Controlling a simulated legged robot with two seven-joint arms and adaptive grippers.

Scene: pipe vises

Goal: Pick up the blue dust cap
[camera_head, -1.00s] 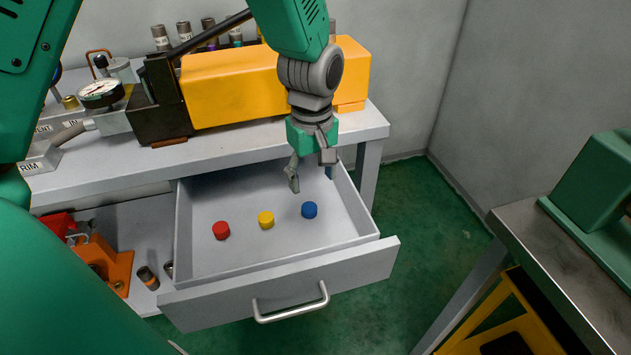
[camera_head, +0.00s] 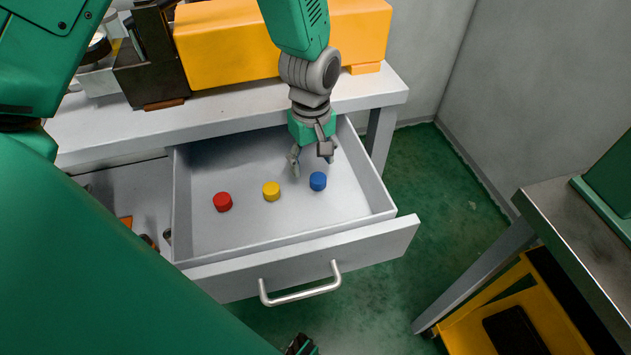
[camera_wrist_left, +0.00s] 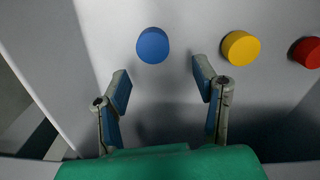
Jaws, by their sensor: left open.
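The blue dust cap (camera_head: 318,181) stands on the floor of the open drawer, to the right of a yellow cap (camera_head: 271,191) and a red cap (camera_head: 223,202). My left gripper (camera_head: 312,163) is open and empty, just behind and above the blue cap. In the left wrist view the blue cap (camera_wrist_left: 153,45) lies just beyond the gap between the open fingertips (camera_wrist_left: 162,80), not touching them. The yellow cap (camera_wrist_left: 240,48) is beyond the right finger there.
The drawer (camera_head: 300,268) has raised walls and a front handle (camera_head: 300,287). The workbench (camera_head: 120,130) above it carries a yellow machine body (camera_head: 225,45). A metal table (camera_head: 580,225) and a yellow frame (camera_head: 500,310) stand at the right. The drawer's front area is clear.

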